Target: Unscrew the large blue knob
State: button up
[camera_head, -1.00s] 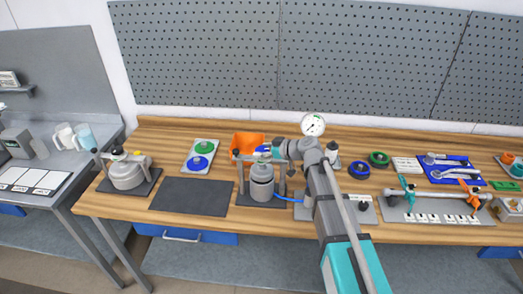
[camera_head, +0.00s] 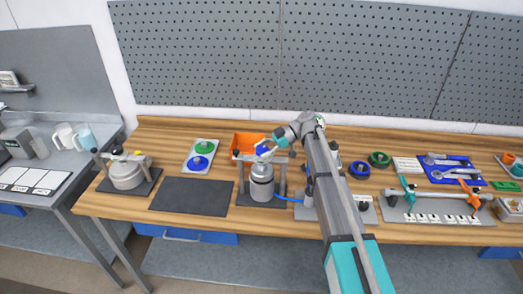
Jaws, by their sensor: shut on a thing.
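A blue knob (camera_head: 262,151) shows above the grey drum (camera_head: 262,182), which stands in a clamp frame (camera_head: 239,171) on a dark base. My gripper (camera_head: 267,146) reaches in from the right over the drum and is shut on the blue knob. Its fingers are small in this view. I cannot tell whether the knob still touches the drum's top.
An orange bin (camera_head: 247,141) stands behind the drum. A white plate (camera_head: 190,166) with green and blue round parts lies to the left. Another vessel (camera_head: 127,175) stands at the far left. The dark mat (camera_head: 192,196) is empty. Blue and green rings (camera_head: 359,169) lie to the right.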

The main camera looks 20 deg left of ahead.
jog(key=shift+s+n+g+h, duration=0.1)
jog(key=shift+n+g+h, duration=0.6)
jog(key=shift+n+h, duration=0.15)
jog(key=o, duration=1.1)
jog(key=shift+r, duration=0.1)
